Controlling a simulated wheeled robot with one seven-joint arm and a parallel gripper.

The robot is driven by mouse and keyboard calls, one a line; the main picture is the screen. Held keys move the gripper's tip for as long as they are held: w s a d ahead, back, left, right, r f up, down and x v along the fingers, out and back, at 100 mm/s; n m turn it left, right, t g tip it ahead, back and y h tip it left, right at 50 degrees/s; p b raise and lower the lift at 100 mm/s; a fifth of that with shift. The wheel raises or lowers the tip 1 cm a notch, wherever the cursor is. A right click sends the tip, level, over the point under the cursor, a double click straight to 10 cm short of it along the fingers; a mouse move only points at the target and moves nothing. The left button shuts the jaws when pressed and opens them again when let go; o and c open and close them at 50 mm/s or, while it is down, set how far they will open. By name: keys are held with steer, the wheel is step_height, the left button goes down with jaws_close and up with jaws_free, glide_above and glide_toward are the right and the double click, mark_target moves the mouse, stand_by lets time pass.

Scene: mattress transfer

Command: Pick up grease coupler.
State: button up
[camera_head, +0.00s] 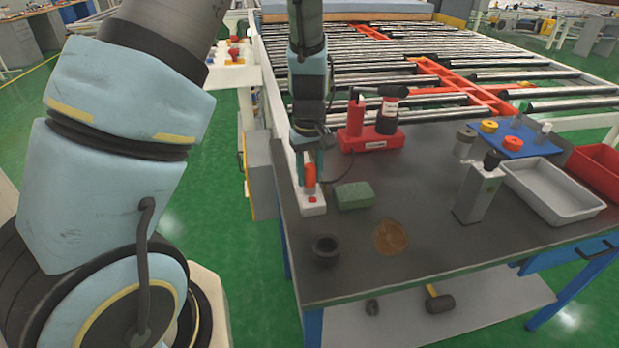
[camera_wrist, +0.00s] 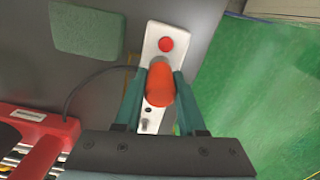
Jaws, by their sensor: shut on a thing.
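The grease coupler looks to be the orange-red cylinder (camera_head: 309,175), though I cannot be sure of its name. It stands over a white block with a red button (camera_head: 312,201) at the left edge of the table. My gripper (camera_head: 307,170) points down over it and is shut on the orange-red cylinder. In the wrist view the cylinder (camera_wrist: 160,84) sits between the two green fingers (camera_wrist: 160,92), above the white block (camera_wrist: 152,45). I cannot tell whether the cylinder touches the block. Its lower end is hidden.
A green sponge (camera_head: 354,195) lies right of the block. A red tool on its base (camera_head: 368,130) stands behind, with a dark cable. A black cup (camera_head: 325,250), a brown stain (camera_head: 390,237), a grey device (camera_head: 478,190) and a grey tray (camera_head: 552,188) share the dark table. Rollers lie beyond.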

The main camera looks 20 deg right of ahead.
jaws_close()
steer(key=shift+r, duration=0.3)
step_height(320, 180, up, 10)
steer(key=shift+f+b, duration=0.25)
steer(key=shift+b, duration=0.6)
steer(key=shift+r, duration=0.1)
step_height(320, 180, up, 7)
steer(key=p, duration=0.7)
steer(key=shift+r, duration=0.15)
